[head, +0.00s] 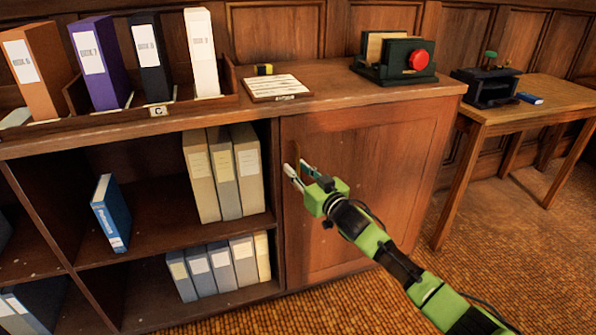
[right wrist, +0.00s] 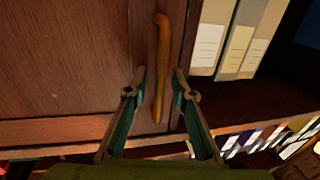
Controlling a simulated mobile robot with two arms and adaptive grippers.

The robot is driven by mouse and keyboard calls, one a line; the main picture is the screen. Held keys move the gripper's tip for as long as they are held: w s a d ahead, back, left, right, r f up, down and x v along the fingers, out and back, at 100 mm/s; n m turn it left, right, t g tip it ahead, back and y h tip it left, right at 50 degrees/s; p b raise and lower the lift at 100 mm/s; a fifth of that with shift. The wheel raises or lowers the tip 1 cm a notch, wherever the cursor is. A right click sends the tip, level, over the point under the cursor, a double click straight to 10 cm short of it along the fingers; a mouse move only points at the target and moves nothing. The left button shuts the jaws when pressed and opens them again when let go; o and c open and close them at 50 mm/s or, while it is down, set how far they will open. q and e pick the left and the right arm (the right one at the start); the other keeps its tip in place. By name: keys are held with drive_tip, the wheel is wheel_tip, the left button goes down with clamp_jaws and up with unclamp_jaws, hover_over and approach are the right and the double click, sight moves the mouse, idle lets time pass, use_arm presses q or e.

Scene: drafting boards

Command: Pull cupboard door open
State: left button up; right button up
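The cupboard door (head: 370,185) is a brown wooden panel under the counter, to the right of the open shelves, and it looks shut. Its slim upright wooden handle (right wrist: 162,60) is near the door's edge on the shelf side; in the head view the gripper partly hides it. My right gripper (head: 297,166) is at the handle. In the right wrist view the right gripper (right wrist: 159,72) is open, with one finger on each side of the handle and visible gaps between. My left gripper is in neither view.
Open shelves with binders (head: 222,172) and a leaning blue book (head: 110,213) are left of the door. The counter holds box files, a clipboard (head: 275,86) and a dark green device (head: 393,60). A small table (head: 545,100) stands right. Carpet before the door looks clear.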

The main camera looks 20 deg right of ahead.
drive_tip(key=shift+c, duration=0.5)
clamp_jaws()
drive_tip(key=shift+s, duration=0.1)
